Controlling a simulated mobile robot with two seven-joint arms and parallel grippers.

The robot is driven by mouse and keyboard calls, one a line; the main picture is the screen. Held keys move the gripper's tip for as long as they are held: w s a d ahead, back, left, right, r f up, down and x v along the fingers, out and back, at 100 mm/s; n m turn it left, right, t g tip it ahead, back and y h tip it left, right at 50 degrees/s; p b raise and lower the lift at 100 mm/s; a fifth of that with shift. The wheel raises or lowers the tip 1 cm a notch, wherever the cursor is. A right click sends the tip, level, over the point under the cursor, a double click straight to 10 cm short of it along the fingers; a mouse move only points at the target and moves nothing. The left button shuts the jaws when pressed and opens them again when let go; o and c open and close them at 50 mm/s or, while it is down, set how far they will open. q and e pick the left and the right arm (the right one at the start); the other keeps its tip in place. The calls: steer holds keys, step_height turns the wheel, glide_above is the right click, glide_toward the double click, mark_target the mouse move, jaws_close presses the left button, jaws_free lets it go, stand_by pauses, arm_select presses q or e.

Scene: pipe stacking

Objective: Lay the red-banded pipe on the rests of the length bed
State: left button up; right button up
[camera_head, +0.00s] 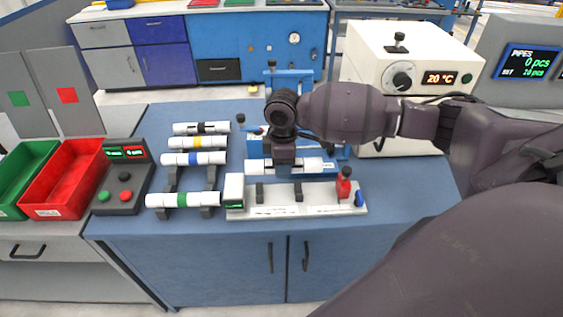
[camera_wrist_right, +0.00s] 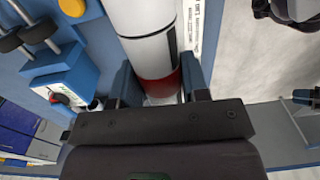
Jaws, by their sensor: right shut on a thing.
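The red-banded pipe (camera_head: 313,164) is white and lies crosswise in my right gripper (camera_head: 285,165). In the head view it appears just behind or above the length bed (camera_head: 315,211), and the gripper covers its middle. The wrist view shows the red band of the pipe (camera_wrist_right: 160,87) between the two fingers of the right gripper (camera_wrist_right: 158,82). The bed is a pale bar with two dark rests (camera_head: 299,192), which show no pipe on them. A red clamp-like part (camera_head: 344,184) stands at its right end. My left gripper is not in view.
A rack (camera_head: 172,181) left of the bed holds several white pipes with coloured bands. A blue fixture (camera_head: 290,78) stands behind my gripper, and a cream box with a temperature display (camera_head: 440,78) is at right. A button box (camera_head: 122,188) and red bin (camera_head: 70,180) are left.

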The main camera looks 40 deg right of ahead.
mark_target(282, 196)
step_height(282, 196, down, 2)
steer(key=shift+f+b, duration=0.25)
steer(key=shift+b, duration=0.6)
steer(key=shift+f+b, duration=0.6)
steer(key=shift+f, duration=1.85)
steer(key=shift+f, duration=0.5)
steer(key=o, duration=1)
steer(key=shift+o, duration=0.2)
